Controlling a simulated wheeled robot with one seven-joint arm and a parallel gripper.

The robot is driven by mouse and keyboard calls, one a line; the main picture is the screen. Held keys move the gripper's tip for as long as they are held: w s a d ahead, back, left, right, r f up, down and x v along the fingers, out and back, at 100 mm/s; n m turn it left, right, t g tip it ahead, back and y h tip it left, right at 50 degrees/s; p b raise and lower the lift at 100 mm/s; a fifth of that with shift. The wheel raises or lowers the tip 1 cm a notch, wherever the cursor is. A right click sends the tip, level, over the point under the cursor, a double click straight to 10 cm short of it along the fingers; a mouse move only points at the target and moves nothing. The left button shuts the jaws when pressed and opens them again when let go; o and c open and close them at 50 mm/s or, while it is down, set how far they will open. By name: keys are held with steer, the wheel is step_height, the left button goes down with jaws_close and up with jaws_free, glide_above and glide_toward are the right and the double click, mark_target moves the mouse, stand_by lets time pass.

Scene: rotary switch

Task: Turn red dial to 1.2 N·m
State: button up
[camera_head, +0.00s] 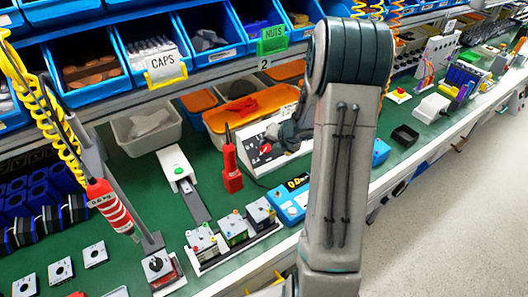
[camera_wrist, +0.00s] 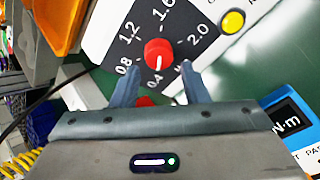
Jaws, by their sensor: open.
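The red dial (camera_wrist: 158,52) sits on a black scale face (camera_wrist: 180,32) marked 0.4, 0.8, 1.2, 1.6 and 2.0. Its white pointer mark seems to face down toward the 0.4 side. In the head view the dial (camera_head: 265,149) is small, on a white sloped panel (camera_head: 246,137). My gripper (camera_wrist: 157,75) is open, with its two fingers apart just below the dial in the wrist view. The fingers are not closed around the dial. In the head view my gripper (camera_head: 291,134) is at the panel's right side, partly hidden by my arm.
A yellow button (camera_wrist: 232,22) is on the panel near 2.0. A blue display unit (camera_head: 292,207) stands in front, partly behind my arm. Orange bins (camera_head: 225,119) lie behind.

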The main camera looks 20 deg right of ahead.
mark_target(266, 149)
steer(key=shift+x, duration=1.6)
